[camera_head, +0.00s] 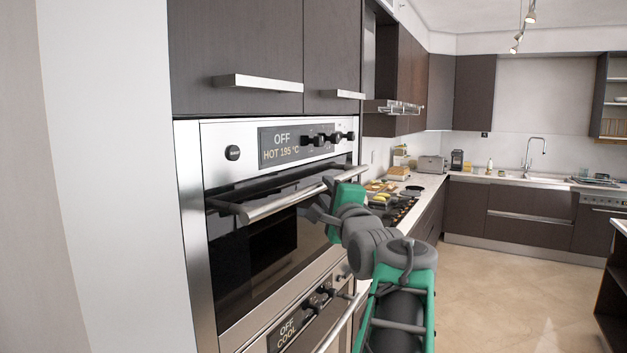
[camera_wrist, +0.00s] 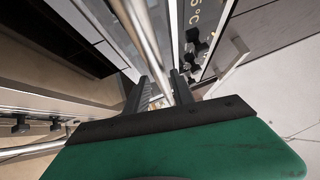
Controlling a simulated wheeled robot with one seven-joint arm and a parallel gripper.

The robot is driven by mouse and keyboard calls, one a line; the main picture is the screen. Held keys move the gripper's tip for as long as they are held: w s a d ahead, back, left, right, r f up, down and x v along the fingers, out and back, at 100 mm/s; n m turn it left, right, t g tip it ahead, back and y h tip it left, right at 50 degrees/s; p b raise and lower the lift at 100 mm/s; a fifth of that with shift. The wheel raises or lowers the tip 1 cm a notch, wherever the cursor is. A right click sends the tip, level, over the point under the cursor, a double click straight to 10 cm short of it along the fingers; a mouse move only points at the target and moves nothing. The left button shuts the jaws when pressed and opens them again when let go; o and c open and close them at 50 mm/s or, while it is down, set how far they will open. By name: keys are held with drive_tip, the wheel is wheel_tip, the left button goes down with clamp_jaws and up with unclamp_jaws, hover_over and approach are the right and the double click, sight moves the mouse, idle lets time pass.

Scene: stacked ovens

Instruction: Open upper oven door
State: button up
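The upper oven door (camera_head: 265,245) has a dark glass front and looks shut or nearly so. Its long silver bar handle (camera_head: 285,203) runs across the top of the door. My gripper (camera_head: 326,190) is at the right part of this handle, reaching in from the right. In the wrist view, the handle (camera_wrist: 138,32) passes between the two dark fingers of my gripper (camera_wrist: 159,84). One finger lies on each side of the bar. I cannot tell whether they press on it.
A control panel (camera_head: 300,142) with knobs is above the door. The lower oven (camera_head: 305,310) sits below, with its own handle. Cupboards with bar handles (camera_head: 258,83) are above. A counter with a hob (camera_head: 395,207) extends behind my arm. The floor (camera_head: 500,295) at the right is clear.

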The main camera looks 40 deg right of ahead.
drive_tip(key=f+p+x, duration=0.1)
drive_tip(key=p+x, duration=0.1)
drive_tip(key=x, duration=0.4)
drive_tip(key=shift+w+d+r, duration=0.2)
drive_tip(key=shift+w+r, duration=0.1)
drive_tip(key=shift+r, duration=0.2)
drive_tip(key=shift+c, duration=0.2)
clamp_jaws()
idle(0.5)
